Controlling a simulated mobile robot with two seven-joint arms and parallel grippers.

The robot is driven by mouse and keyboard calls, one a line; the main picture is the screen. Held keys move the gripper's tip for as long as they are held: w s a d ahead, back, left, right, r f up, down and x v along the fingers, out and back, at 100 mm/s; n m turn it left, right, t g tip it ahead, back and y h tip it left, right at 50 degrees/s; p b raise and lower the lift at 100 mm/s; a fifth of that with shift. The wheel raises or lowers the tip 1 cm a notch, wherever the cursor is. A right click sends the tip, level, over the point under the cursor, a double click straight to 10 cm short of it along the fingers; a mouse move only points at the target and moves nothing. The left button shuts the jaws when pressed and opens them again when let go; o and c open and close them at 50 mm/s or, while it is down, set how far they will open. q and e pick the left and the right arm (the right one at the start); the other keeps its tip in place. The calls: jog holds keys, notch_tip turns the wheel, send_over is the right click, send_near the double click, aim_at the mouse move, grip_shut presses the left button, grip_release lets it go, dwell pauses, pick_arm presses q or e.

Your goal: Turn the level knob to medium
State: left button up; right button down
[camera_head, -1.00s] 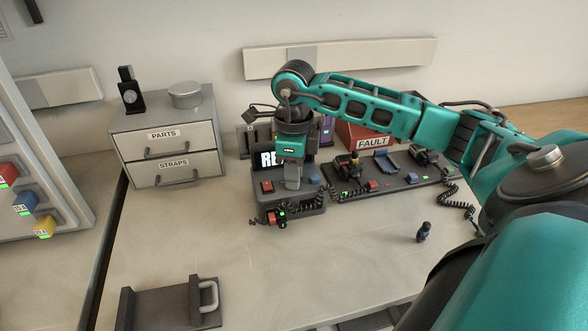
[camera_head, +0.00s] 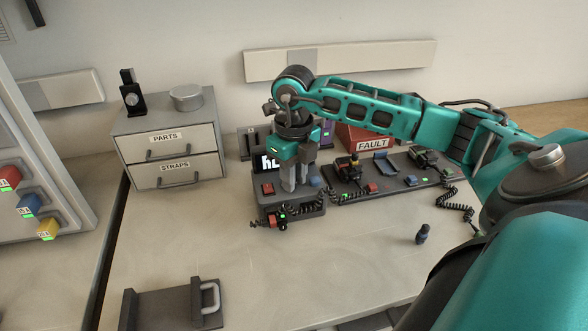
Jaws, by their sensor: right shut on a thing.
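My right gripper (camera_head: 295,186) reaches down from above onto the top of the dark radio base unit (camera_head: 292,210). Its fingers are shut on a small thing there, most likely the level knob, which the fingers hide. I cannot tell the knob's setting. A black display (camera_head: 267,162) behind the gripper shows white letters beginning with "h"; the rest is covered. A red button (camera_head: 267,189) is left of the fingers and a blue button (camera_head: 315,182) is right of them. My left gripper is not in view.
A dark charger tray (camera_head: 390,187) with several radios stands to the right, before a red FAULT box (camera_head: 366,137). A grey drawer cabinet (camera_head: 168,140) stands at left. A small dark knob-like piece (camera_head: 423,234) stands on the clear front table.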

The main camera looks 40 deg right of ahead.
dwell(0.4)
jog(key=c, duration=1)
grip_release()
notch_tip(320, 180, up, 13)
jog(key=p, duration=0.1)
